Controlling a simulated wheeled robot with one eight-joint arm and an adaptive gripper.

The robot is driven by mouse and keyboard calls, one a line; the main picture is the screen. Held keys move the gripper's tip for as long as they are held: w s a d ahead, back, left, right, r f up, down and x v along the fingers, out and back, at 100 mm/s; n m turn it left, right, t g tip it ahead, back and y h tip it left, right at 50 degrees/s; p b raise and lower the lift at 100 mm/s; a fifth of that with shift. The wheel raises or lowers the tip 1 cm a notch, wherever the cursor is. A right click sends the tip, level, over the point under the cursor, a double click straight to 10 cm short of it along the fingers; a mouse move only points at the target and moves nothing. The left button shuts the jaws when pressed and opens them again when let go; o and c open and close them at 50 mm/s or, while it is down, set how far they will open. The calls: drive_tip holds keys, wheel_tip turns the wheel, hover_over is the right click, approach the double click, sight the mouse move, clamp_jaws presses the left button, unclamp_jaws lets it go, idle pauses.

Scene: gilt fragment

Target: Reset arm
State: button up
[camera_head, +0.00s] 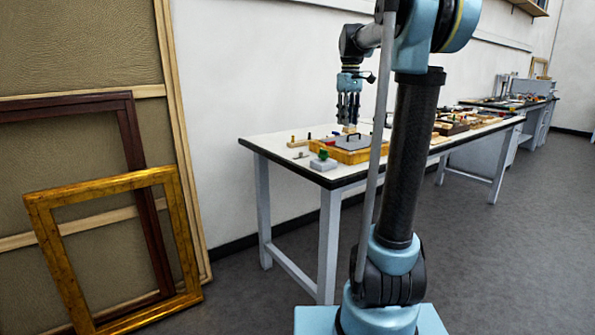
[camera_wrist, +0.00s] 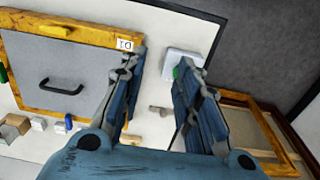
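My gripper (camera_head: 348,122) hangs with its fingers pointing down above the worktable (camera_head: 275,147), near the yellow-framed box. In the wrist view my gripper (camera_wrist: 162,60) shows its two blue-grey fingers spread apart with nothing held between them. My arm rises in front of the table in the head view and hides part of it.
A yellow-framed box (camera_head: 372,153) with a grey, handled panel (camera_wrist: 60,75) is on the table. Beside it is a pale block (camera_head: 323,165) with a green part. A gilt frame (camera_head: 180,225) leans at left. Grey floor (camera_head: 500,260) is open at right.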

drive_tip(key=s+d+f+m+t, duration=0.1)
drive_tip(key=s+f+m, duration=0.6)
drive_tip(key=s+f, duration=2.3)
drive_tip(key=s+t, duration=0.1)
drive_tip(key=s, duration=0.2)
drive_tip(key=shift+s, duration=0.25)
drive_tip(key=shift+w+f, duration=0.25)
drive_tip(key=shift+w, duration=0.2)
drive_tip(key=shift+o, duration=0.4)
drive_tip(key=shift+a, duration=0.1)
